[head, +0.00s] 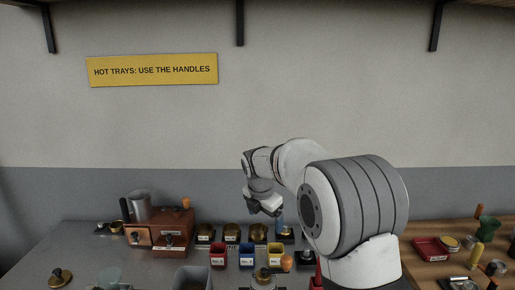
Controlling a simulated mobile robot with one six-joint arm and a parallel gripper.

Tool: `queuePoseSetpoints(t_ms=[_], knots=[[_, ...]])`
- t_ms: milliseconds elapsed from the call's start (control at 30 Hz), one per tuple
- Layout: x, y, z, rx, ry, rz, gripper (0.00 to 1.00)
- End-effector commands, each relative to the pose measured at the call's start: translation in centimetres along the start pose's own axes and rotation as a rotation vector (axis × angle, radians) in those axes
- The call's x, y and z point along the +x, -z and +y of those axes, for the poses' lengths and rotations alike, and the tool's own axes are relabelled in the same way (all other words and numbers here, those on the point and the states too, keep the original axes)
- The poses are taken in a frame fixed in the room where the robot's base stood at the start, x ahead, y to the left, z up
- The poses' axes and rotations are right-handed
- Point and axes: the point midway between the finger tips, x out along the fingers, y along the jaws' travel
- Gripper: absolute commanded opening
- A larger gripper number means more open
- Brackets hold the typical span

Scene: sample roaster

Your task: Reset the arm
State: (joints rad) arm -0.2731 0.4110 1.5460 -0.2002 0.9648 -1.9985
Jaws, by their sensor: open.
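My arm reaches up and to the left from the lower right of the head view, bent at its joints. My gripper (268,209) hangs at its end above the back of the metal counter (100,246), pointing down. It is open, and I see nothing held in it. The fingers are small and dark in this view.
A copper-coloured roaster (175,222) stands left. The wooden counter (425,271) at right holds a red tray (428,247) and tools. Shelf brackets hang above.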

Motion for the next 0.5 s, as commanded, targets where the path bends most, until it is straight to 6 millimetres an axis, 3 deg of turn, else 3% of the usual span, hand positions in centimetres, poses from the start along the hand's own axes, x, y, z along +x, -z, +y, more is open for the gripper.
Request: queuePoseSetpoints(t_ms=[267, 500], knots=[[-1.9, 1.2, -7.3, 0.468, 0.002, 0.022, 0.9], [-3.2, 5.0, -17.6, 1.149, 0.017, 0.054, 0.9]])
